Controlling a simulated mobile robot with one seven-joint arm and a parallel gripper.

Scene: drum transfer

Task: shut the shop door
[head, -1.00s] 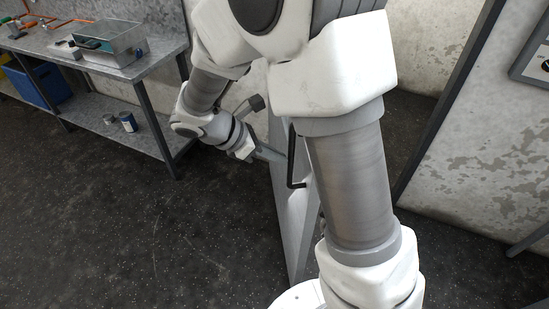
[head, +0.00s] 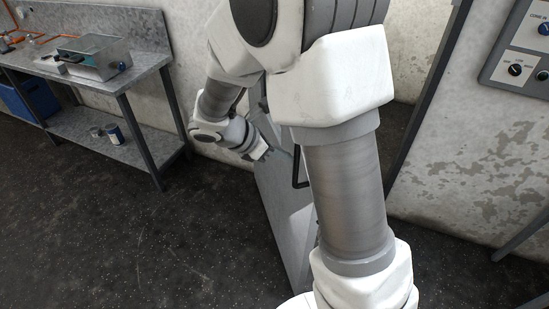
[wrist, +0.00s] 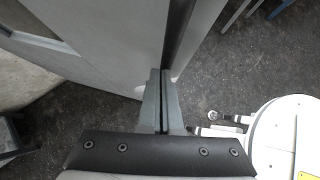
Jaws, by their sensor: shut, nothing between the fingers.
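The shop door (head: 285,215) is a pale grey panel standing open at an angle to the doorway, in the middle of the head view and partly hidden by my arm. A black bar handle (head: 297,172) is on it. In the wrist view the door (wrist: 115,45) fills the upper left, and a dark bar (wrist: 180,35) runs up from my fingertips. My gripper (wrist: 160,78) is shut and empty, with its tips close to the door face beside the dark bar; I cannot tell whether they touch. In the head view my gripper (head: 271,152) is at the door's left side.
A metal workbench (head: 130,82) with a metal box (head: 95,60) stands at the left, a blue crate (head: 35,98) and tin (head: 114,134) below. A dark door frame post (head: 430,100) and wall control panel (head: 520,55) are at the right. The dark floor (head: 150,245) is clear at front left.

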